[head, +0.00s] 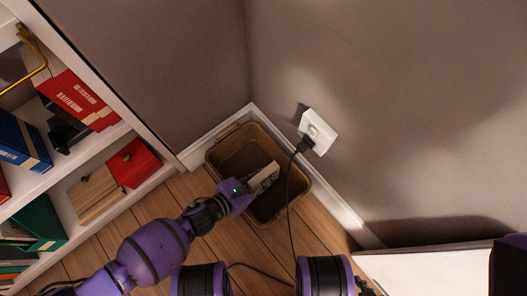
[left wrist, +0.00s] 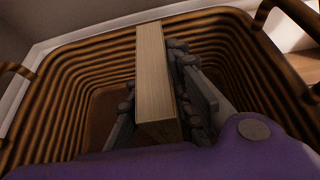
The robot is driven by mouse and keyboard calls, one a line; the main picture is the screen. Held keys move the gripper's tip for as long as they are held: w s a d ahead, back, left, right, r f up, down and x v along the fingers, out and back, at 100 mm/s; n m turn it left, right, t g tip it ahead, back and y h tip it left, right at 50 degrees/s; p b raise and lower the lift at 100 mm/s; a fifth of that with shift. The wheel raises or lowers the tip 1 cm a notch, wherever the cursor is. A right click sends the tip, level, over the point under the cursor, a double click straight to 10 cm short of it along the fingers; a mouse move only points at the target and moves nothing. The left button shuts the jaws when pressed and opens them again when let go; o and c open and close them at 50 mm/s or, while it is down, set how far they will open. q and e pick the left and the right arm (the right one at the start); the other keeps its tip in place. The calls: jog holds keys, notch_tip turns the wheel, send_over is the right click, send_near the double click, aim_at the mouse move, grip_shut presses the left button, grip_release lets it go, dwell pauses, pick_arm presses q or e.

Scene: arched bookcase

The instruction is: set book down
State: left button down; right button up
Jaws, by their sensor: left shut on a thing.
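My left gripper (head: 262,178) is shut on a pale book (head: 261,172) over a brown ribbed basket (head: 213,157) in the corner. In the left wrist view the book (left wrist: 151,75) stands on edge between the dark fingers (left wrist: 160,112), its long side pointing away from me. The ribbed walls of the basket (left wrist: 75,62) surround it, and part of the basket floor shows below. I cannot tell whether the book touches the basket. My right gripper is not in view.
A white bookcase (head: 95,165) with red, blue and green books stands at the left. A white wall outlet (head: 319,131) holds a black plug, and its cord (head: 289,195) hangs across the basket's right side. Wooden floor (head: 200,255) lies in front.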

pick_arm(q)
jog(key=c, duration=1.6)
grip_release()
jog(key=shift+o, duration=0.2)
jog(key=shift+r, duration=0.1)
jog(key=shift+s+a+r, duration=0.15)
jog(key=p+v, duration=0.4)
jog(key=v, duration=0.6)
jog(key=shift+s+a+r+p, duration=0.15)
jog(key=shift+a+r+p, duration=0.1)
jog(key=shift+p, duration=0.1)
jog(key=shift+s+a+r, duration=0.1)
jog(key=shift+s+a, duration=0.15)
jog(key=shift+a, duration=0.1)
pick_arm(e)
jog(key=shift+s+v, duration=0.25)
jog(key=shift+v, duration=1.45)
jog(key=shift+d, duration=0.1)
